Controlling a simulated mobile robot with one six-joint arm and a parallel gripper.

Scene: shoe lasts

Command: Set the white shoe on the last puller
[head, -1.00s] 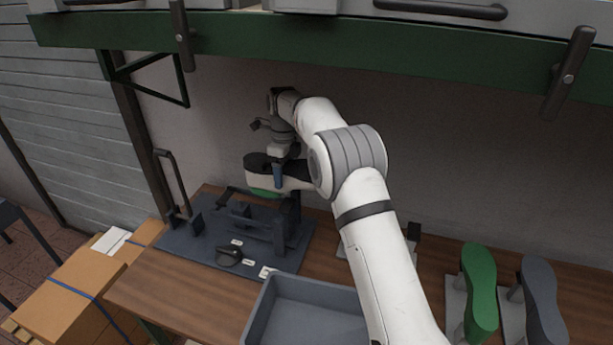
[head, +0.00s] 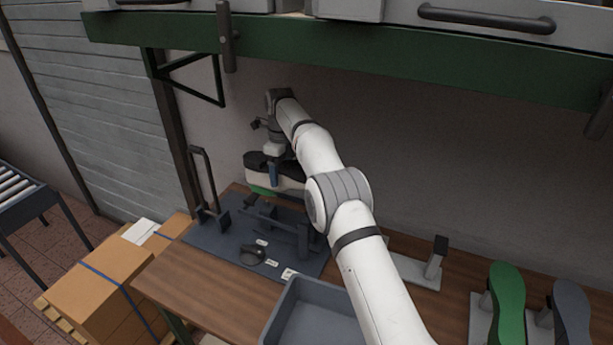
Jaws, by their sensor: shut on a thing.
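From this angle I cannot tell the gap or any contact. My arm hides the right end of the shoe.
A grey bin (head: 311,306) stands in front of the puller on the wooden bench (head: 187,278). A green last (head: 508,300) and a grey last (head: 571,315) stand at right, near an empty stand (head: 434,262). A green shelf beam (head: 390,67) runs overhead. Cardboard boxes (head: 105,276) sit at left.

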